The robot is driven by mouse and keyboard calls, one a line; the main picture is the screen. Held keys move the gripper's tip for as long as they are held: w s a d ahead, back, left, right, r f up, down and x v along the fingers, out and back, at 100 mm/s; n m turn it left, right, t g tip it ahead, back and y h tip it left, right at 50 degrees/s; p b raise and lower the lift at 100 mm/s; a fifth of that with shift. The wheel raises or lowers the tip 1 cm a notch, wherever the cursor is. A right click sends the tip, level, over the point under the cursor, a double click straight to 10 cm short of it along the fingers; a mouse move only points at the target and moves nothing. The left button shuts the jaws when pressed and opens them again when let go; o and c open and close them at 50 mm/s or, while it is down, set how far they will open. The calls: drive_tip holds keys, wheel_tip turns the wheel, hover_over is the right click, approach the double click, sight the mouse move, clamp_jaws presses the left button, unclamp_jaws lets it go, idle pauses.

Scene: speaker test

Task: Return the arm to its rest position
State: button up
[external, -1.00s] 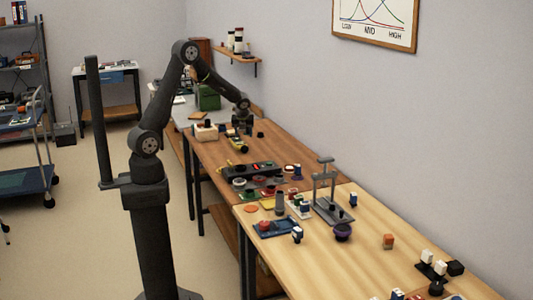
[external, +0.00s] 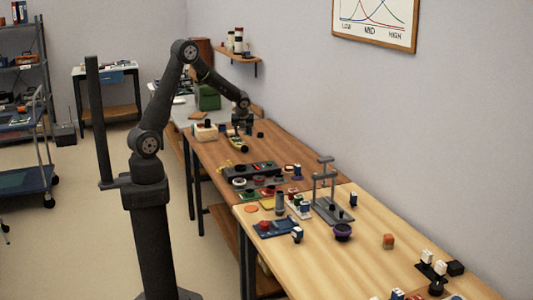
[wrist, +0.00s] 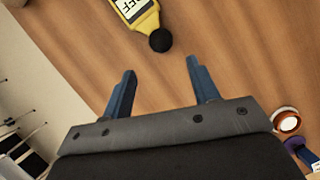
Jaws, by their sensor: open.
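My gripper (external: 242,127) hangs over the far part of the brown wooden bench (external: 205,150), with my arm bent up and over toward it. In the wrist view, my gripper (wrist: 160,67) shows two blue fingers spread apart with nothing between them. A yellow meter-like device with a black ball end (wrist: 160,40) lies on the bench just beyond the fingertips, and the gap to it cannot be judged exactly. The same yellow device (external: 238,144) shows just below my gripper in the external view.
A dark tray (external: 250,169) and several small parts lie nearer on the bench. A grey stand (external: 325,185) and a purple-rimmed cup (external: 343,231) are on the lighter table. A wall shelf (external: 240,58) and a green box (external: 208,97) are near my forearm in the picture.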

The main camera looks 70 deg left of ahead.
sight(244, 146)
drive_tip(key=x, duration=0.9)
drive_tip(key=shift+f, duration=0.1)
wheel_tip(244, 146, up, 2)
drive_tip(key=shift+r, duration=0.7)
drive_tip(key=shift+f, duration=0.1)
